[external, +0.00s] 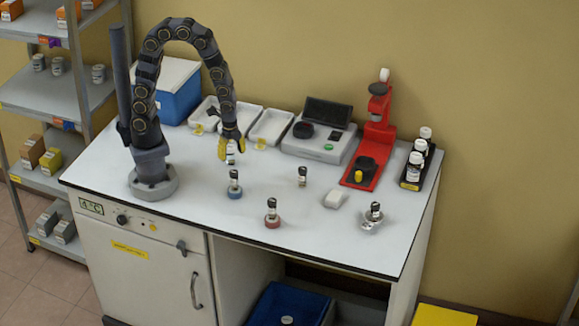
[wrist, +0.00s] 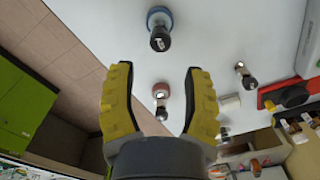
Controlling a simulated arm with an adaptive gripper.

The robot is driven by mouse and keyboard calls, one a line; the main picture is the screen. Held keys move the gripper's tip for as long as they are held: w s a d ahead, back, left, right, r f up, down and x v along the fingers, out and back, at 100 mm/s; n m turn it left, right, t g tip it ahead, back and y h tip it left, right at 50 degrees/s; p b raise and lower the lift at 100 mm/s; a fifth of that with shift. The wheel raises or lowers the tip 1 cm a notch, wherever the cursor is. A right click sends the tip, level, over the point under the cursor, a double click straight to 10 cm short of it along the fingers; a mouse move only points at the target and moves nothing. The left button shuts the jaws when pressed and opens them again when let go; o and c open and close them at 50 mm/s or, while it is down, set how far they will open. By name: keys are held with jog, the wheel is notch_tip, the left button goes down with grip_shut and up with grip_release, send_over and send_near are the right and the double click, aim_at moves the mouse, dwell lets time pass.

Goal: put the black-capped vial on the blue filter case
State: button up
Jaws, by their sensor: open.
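My gripper (external: 231,136) hangs over the table behind the blue filter case, its yellow fingers spread; the wrist view shows the gap between the fingers (wrist: 158,72) without a held vial. The blue filter case (external: 235,194), also in the wrist view (wrist: 158,12), has a dark-topped vial (external: 234,177) upright on it. A red case (external: 272,224) nearer the front bears another dark-topped vial (external: 271,206). A third dark-topped vial (external: 302,175) stands alone on the table, right of the blue case. Exact cap colours are hard to tell apart.
A small whitish item (external: 231,157) shows just below my fingers; I cannot tell what it is. A metallic dish (external: 368,224) with a vial, a white block (external: 334,200), a red press stand (external: 372,150) and a bottle rack (external: 432,165) are on the right. White trays (external: 270,128) lie behind.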

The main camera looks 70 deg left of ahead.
jog(key=shift+r, duration=0.7)
jog(key=s+a+r+n+g, duration=0.1)
jog(key=s+a+r+n, duration=1)
jog(key=a+r+n, duration=0.3)
jog(key=shift+s+a+n+g, duration=0.25)
jog(key=shift+n+g, duration=0.15)
jog(key=shift+n, duration=0.4)
